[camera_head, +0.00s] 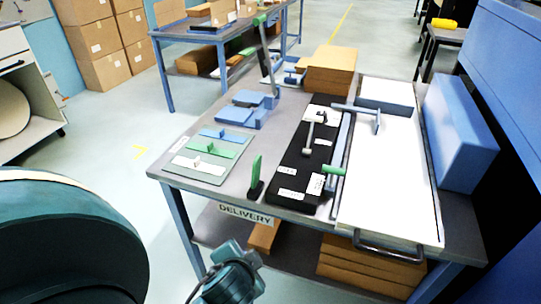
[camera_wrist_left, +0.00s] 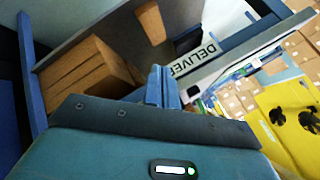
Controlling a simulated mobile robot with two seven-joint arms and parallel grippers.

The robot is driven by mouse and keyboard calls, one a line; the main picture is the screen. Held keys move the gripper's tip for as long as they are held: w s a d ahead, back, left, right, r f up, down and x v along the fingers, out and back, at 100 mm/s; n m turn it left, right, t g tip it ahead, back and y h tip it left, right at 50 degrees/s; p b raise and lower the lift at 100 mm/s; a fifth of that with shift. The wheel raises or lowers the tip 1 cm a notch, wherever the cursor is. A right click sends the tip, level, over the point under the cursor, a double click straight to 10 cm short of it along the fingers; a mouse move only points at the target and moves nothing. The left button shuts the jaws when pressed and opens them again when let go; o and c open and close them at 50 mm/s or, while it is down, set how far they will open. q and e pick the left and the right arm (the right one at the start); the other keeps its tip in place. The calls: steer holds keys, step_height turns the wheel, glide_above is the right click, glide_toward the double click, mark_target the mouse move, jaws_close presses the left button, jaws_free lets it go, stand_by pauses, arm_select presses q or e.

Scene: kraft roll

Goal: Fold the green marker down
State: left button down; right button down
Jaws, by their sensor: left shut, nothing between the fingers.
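The green marker (camera_head: 256,170) is a narrow green flap standing upright on a small black base near the front edge of the table, left of the long black block. My left arm's teal end (camera_head: 235,275) is low in front of the table, below and apart from the marker. In the left wrist view my left gripper (camera_wrist_left: 163,75) is shut and empty, with its fingers together in front of the DELIVERY sign (camera_wrist_left: 197,59). The marker cannot be made out in the wrist view. My right gripper is not in view.
Cardboard lies on the lower shelf (camera_head: 368,270).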

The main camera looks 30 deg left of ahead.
mark_target(256, 172)
arm_select(q)
steer(key=w+d+r+m+t+y, duration=0.3)
steer(key=w+r+m+t, duration=0.5)
steer(key=r+m+t, duration=0.1)
steer(key=shift+w+r+y, duration=0.15)
steer(key=shift+r+y, duration=0.2)
steer(key=shift+y, duration=0.05)
steer(key=shift+d, duration=0.1)
steer(key=w+a+p, duration=0.1)
steer(key=w+a, duration=0.1)
steer(key=w+a+p, duration=0.1)
steer(key=w+a, duration=0.2)
steer(key=w+a+p, duration=0.1)
steer(key=w+a, duration=0.1)
steer(key=w, duration=0.1)
steer(key=shift+w+a+r, duration=0.1)
steer(key=shift+a+r, duration=0.2)
steer(key=shift+r, duration=0.05)
steer(key=shift+a, duration=0.5)
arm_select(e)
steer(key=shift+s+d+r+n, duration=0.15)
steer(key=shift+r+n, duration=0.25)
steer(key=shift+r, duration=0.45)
